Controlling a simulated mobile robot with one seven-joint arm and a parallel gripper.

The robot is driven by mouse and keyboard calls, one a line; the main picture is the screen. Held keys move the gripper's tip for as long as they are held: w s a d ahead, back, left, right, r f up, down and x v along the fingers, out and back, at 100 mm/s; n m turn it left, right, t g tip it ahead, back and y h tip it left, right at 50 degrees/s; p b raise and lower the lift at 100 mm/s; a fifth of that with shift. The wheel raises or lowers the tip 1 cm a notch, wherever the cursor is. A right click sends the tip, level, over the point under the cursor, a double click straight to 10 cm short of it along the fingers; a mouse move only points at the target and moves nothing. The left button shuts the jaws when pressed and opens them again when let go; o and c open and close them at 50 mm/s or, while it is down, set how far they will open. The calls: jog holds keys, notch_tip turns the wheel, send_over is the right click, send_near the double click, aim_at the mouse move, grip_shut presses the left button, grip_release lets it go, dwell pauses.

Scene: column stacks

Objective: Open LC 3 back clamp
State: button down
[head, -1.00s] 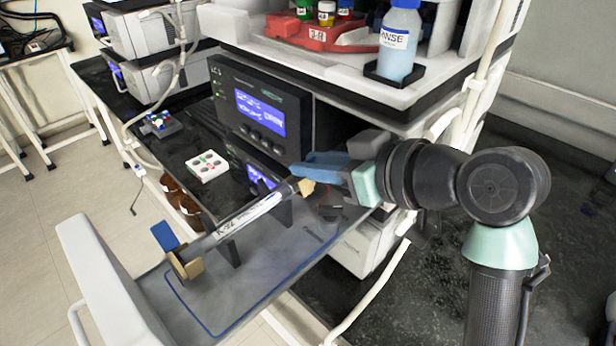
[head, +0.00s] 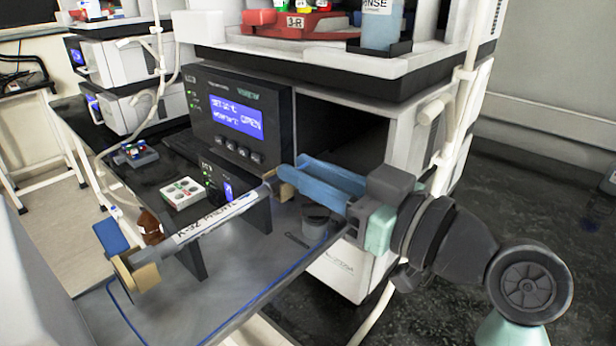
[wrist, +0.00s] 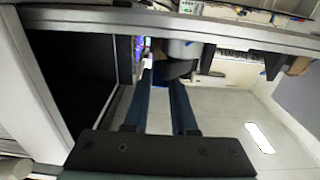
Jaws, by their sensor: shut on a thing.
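The wrist view shows my fingers (wrist: 161,84) close to the column end.
The grey tray (head: 255,260) sticks out under the column. Above are a red rack (head: 290,24) and a rinse bottle (head: 381,25). A dark open compartment (head: 345,130) lies behind my gripper.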

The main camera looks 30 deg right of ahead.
jog(key=c, duration=0.7)
grip_release()
jog(key=shift+s, duration=0.1)
jog(key=v, duration=1.2)
jog(key=shift+s+d, duration=0.15)
jog(key=shift+s, duration=0.2)
